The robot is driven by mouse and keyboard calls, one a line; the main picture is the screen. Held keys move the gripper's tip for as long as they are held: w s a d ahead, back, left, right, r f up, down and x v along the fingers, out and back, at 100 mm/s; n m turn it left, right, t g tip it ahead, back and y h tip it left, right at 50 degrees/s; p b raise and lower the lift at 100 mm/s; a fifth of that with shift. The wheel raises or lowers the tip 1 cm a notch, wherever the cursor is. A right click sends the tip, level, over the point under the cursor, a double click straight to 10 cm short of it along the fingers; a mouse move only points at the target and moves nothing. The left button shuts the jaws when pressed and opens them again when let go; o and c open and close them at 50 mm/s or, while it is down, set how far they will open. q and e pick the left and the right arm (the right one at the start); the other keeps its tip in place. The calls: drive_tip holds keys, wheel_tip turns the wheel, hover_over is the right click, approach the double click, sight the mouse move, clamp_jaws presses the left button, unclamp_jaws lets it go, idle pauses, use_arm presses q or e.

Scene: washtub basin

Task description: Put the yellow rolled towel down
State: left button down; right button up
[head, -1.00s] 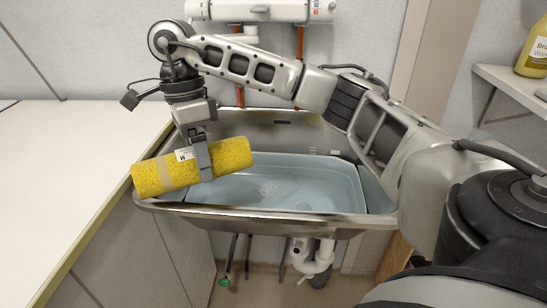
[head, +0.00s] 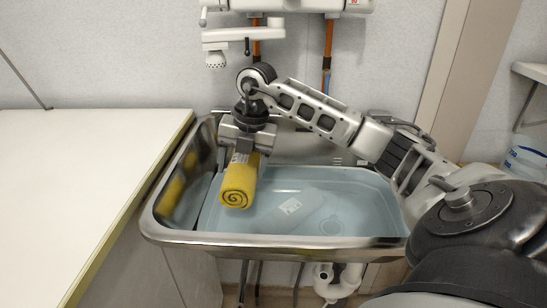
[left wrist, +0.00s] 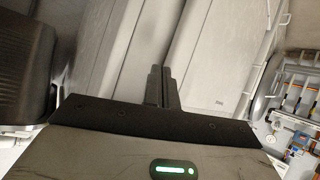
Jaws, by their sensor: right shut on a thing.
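The yellow rolled towel (head: 239,187) is in the head view, with its spiral end facing me. My right gripper (head: 241,153) is shut on it from above and behind, and holds it over the left part of the metal basin (head: 180,236). The pale blue tub (head: 350,185) sits inside the basin, behind and below the towel. Whether the towel touches the tub is hard to tell. My left gripper (left wrist: 160,86) shows in the left wrist view, its dark fingers close together with nothing seen between them. It is away from the towel.
A white counter (head: 80,170) stands left of the basin, its top bare. White drain pipes (head: 335,283) hang below the basin. A container (head: 525,158) is at the right edge.

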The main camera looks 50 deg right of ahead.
wheel_tip(320, 180, down, 5)
drive_tip(key=shift+s+r+b, duration=0.1)
drive_tip(key=shift+r+b, duration=0.1)
drive_tip(key=shift+b, duration=0.1)
drive_tip(key=shift+f, duration=0.55)
use_arm(q)
drive_tip(key=f, duration=0.3)
drive_tip(key=shift+s+d+g+b, duration=0.1)
drive_tip(key=shift+d+g+b, duration=0.2)
drive_tip(key=shift+g+b, duration=0.1)
use_arm(e)
wheel_tip(320, 180, down, 3)
drive_tip(key=shift+r, duration=0.1)
drive_tip(key=o, duration=0.7)
drive_tip(key=shift+f, duration=0.25)
drive_tip(key=shift+c, duration=0.2)
drive_tip(key=o, duration=0.4)
use_arm(q)
drive_tip(key=shift+d, duration=0.1)
use_arm(e)
drive_tip(key=shift+r, duration=0.1)
